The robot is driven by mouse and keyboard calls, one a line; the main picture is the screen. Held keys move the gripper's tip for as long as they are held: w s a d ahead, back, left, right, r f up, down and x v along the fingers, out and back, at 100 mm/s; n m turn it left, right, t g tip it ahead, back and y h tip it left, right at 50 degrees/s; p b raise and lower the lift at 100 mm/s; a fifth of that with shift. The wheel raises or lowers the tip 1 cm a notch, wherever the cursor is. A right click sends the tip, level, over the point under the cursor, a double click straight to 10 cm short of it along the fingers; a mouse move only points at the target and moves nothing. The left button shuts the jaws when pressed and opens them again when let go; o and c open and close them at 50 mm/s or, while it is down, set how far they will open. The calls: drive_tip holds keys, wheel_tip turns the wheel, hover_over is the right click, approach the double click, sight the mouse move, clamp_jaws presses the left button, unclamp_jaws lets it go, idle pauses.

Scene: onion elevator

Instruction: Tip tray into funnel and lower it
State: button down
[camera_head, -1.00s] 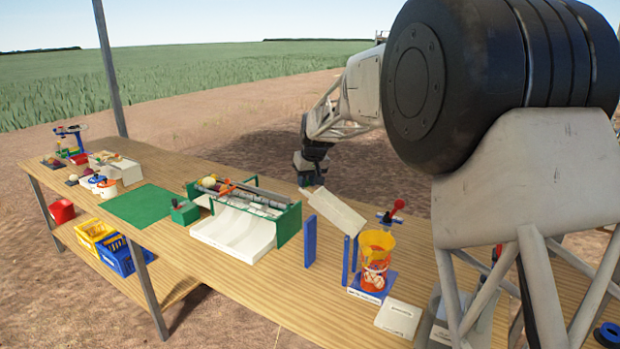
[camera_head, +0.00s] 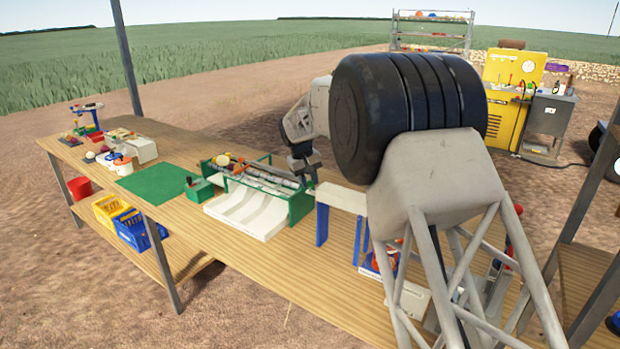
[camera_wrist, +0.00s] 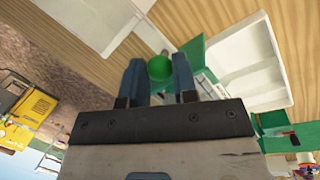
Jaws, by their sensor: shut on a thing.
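The white tray (camera_head: 342,197) lies about level across blue posts (camera_head: 322,224); its right end is hidden by my arm. It looks empty in the wrist view (camera_wrist: 95,22). My gripper (camera_head: 306,180) is at the tray's left end, beside the green-framed elevator. In the wrist view my gripper (camera_wrist: 159,76) is shut on a round green knob (camera_wrist: 159,67). A thin grey stem by the knob points toward the tray, but the join is unclear. The orange funnel (camera_head: 385,260) is mostly hidden behind my arm, so its contents cannot be told.
The green-framed elevator (camera_head: 300,207) with its white chute (camera_head: 246,213) stands close left of the tray, with several vegetables at its far left. A green mat (camera_head: 151,189) lies farther left. My arm blocks the table's right part.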

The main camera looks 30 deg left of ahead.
drive_tip(key=shift+f, duration=0.15)
drive_tip(key=c, duration=0.9)
unclamp_jaws()
drive_tip(key=v, duration=0.8)
